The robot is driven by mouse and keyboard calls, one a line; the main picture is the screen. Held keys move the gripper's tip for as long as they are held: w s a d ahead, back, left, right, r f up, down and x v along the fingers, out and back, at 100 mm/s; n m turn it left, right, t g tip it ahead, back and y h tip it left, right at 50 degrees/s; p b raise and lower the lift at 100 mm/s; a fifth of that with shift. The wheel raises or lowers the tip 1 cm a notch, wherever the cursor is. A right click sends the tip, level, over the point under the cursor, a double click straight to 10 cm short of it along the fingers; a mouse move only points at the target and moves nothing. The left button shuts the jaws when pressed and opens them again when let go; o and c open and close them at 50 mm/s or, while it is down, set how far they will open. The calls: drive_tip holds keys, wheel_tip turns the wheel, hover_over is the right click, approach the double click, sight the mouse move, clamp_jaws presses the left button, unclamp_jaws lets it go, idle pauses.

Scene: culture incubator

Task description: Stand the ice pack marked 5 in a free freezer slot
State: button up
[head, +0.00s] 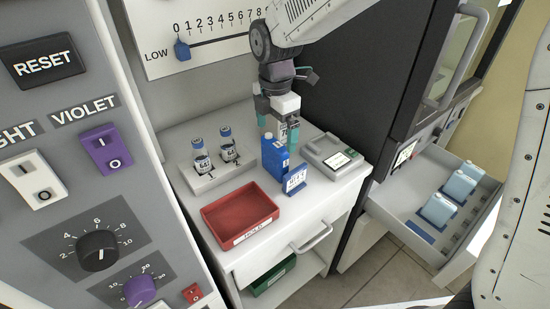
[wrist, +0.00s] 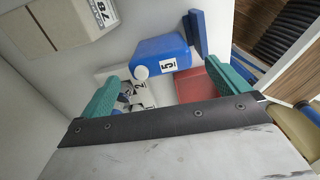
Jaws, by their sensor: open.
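The blue ice pack marked 5 (wrist: 158,50) stands on the white counter, its white cap toward my wrist camera. It also shows in the head view (head: 271,157), directly below my gripper. My gripper (head: 278,138) is open, with its teal fingers pointing down. In the wrist view the fingers (wrist: 163,76) spread to either side of the pack, apart from it. The open freezer drawer (head: 398,205) at the right holds light blue packs (head: 438,210) in a row. Grey dividers (head: 456,239) show toward its near end; I cannot tell exactly which slots are free.
A blue labelled stand (head: 295,179) is close beside the pack. A red tray (head: 240,214) lies in front and a bottle rack (head: 217,178) is at left. A grey device (head: 332,153) sits at right. A box labelled 78 (wrist: 50,25) is close by.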

sight(275, 154)
drive_tip(key=shift+a+f, duration=0.2)
drive_tip(key=shift+f, duration=0.25)
wheel_tip(275, 154, down, 7)
drive_tip(key=shift+d+f, duration=0.15)
drive_tip(key=c, duration=1.2)
wheel_tip(275, 154, up, 7)
drive_tip(key=shift+r, duration=0.1)
drive_tip(key=s+d, duration=1)
drive_tip(key=s, duration=0.5)
